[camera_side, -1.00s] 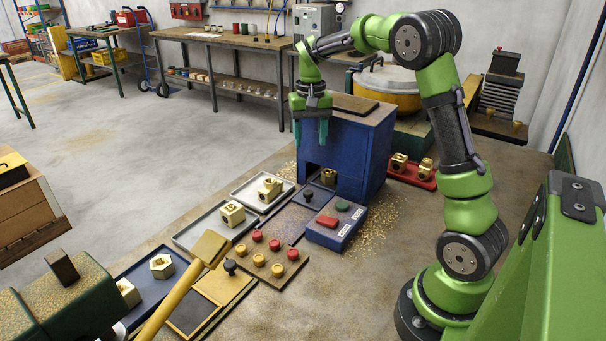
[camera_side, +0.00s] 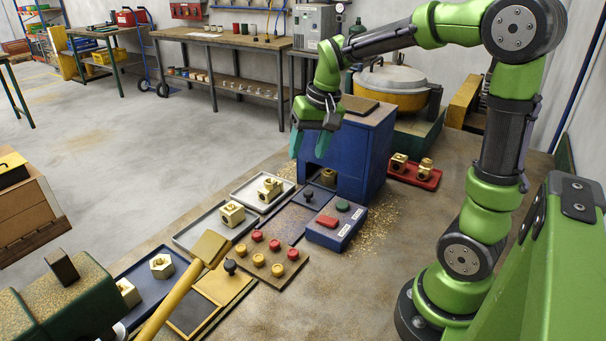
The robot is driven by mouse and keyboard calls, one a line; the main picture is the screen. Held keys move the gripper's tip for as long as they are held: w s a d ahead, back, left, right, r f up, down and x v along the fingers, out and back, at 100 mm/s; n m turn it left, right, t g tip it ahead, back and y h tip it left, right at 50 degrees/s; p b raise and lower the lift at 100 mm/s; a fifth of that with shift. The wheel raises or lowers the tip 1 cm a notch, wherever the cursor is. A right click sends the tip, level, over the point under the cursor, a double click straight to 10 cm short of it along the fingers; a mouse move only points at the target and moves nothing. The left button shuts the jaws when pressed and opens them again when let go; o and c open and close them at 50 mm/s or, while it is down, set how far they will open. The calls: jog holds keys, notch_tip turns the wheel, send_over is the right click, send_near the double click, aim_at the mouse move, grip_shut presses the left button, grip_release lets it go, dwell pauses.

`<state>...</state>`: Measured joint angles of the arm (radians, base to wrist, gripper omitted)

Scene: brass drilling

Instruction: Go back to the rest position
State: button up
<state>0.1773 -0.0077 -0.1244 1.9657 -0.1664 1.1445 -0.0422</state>
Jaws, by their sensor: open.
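My gripper (camera_side: 309,148) is open and empty. It hangs in the air in front of the blue drilling machine (camera_side: 349,160), its teal fingers pointing down and tilted. A brass part (camera_side: 327,176) sits in the opening of the blue machine, partly hidden. My green arm reaches from its base at the lower right, up and over to the left.
Below stand a control box (camera_side: 336,224) with red and green buttons, a grey tray (camera_side: 188,238) with a brass part, and a board (camera_side: 267,279) of red and yellow knobs. A red tray (camera_side: 434,184) holds brass parts. A yellow handle (camera_side: 178,296) rises in front.

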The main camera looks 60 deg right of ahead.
jog(key=s+a+r+n+t+y, duration=0.1)
jog(key=s+a+r+n+t, duration=0.2)
jog(key=s+a, duration=0.9)
jog(key=shift+r+t, duration=0.2)
jog(key=shift+t, duration=0.5)
